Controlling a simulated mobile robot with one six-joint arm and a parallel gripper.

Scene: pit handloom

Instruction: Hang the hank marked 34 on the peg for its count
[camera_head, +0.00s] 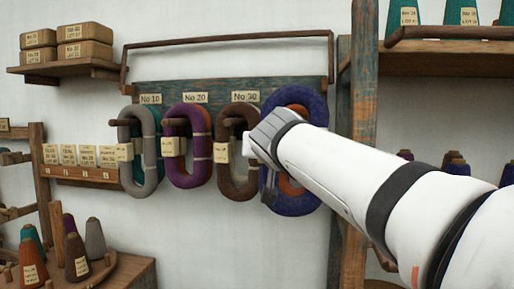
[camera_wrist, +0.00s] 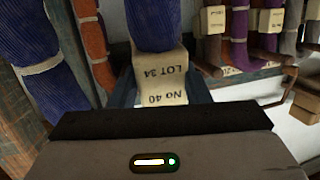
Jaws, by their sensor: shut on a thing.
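The blue hank (camera_head: 292,96) is a long loop at the right end of the peg board. Its cream tag (camera_wrist: 162,82) reads "No 40 LOT 34", upside down in the wrist view, where the blue yarn (camera_wrist: 152,22) also shows. My gripper (camera_head: 262,152) is shut on this hank at the tag, in front of the board's right end. An orange hank (camera_head: 290,187) shows through the blue loop; it also shows in the wrist view (camera_wrist: 92,40). The peg and label at this place are hidden by the hank and my arm, so I cannot tell whether the loop is around the peg.
The board (camera_head: 222,87) has labels No 10 (camera_head: 150,99), No 20 (camera_head: 195,97) and No 30 (camera_head: 245,96). Grey, purple (camera_head: 187,112) and brown (camera_head: 238,188) hanks hang below them. A wooden post (camera_head: 362,60) stands close on the right. A rail (camera_head: 225,38) runs above.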

